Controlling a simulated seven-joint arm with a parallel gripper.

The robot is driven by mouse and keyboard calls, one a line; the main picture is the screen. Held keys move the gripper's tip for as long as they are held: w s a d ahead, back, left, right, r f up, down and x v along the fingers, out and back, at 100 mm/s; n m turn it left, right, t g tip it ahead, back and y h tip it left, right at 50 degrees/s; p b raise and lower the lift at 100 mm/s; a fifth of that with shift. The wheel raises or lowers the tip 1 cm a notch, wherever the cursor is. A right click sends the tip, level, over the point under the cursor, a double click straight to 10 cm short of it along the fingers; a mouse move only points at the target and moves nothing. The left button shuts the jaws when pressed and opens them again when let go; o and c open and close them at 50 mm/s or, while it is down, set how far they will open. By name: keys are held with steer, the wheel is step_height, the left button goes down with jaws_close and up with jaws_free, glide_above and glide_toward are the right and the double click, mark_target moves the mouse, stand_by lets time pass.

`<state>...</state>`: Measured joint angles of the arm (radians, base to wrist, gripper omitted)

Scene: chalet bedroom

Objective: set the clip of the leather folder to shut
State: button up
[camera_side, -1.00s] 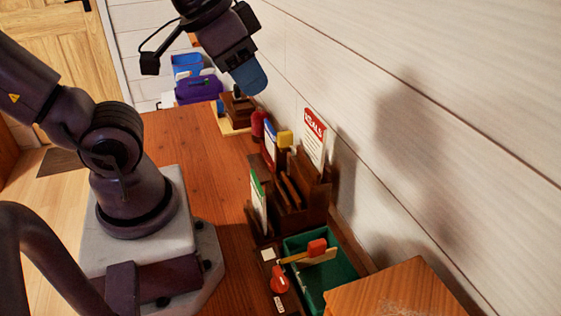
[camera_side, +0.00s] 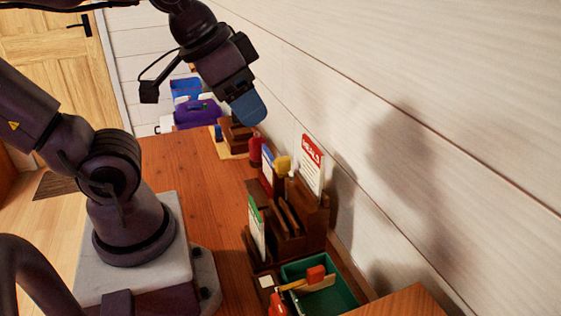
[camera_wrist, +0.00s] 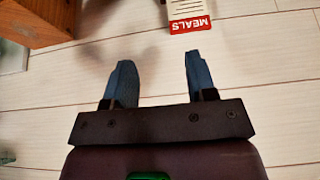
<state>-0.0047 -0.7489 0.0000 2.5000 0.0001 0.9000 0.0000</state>
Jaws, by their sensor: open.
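I cannot pick out the leather folder or its clip for sure in either view. My gripper (camera_side: 247,107) is high up near the white wall in the side view, in front of some brown wooden blocks (camera_side: 237,133) at the desk's far end. In the wrist view, the two blue fingers of my gripper (camera_wrist: 159,72) stand apart with nothing between them.
The wooden desk (camera_side: 185,158) has a dark organizer (camera_side: 292,243) with upright cards and a green tray (camera_side: 338,291) along the wall. A red object (camera_side: 255,150) and a purple case (camera_side: 197,114) are farther back. The desk's middle strip is clear.

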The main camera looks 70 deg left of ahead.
steer(key=shift+o, duration=0.5)
steer(key=w+a+f+n+g, duration=0.3)
steer(key=w+a+f+n, duration=0.2)
steer(key=w+a+n, duration=0.1)
steer(key=shift+a+g, duration=0.4)
steer(key=n+g, duration=0.2)
steer(key=n, duration=1)
glide_toward(283, 158)
step_height(283, 158, down, 10)
steer(key=shift+s+f, duration=0.1)
steer(key=shift+f, duration=0.15)
jaws_close()
steer(key=shift+a, duration=2.1)
steer(key=shift+r, duration=0.1)
jaws_free()
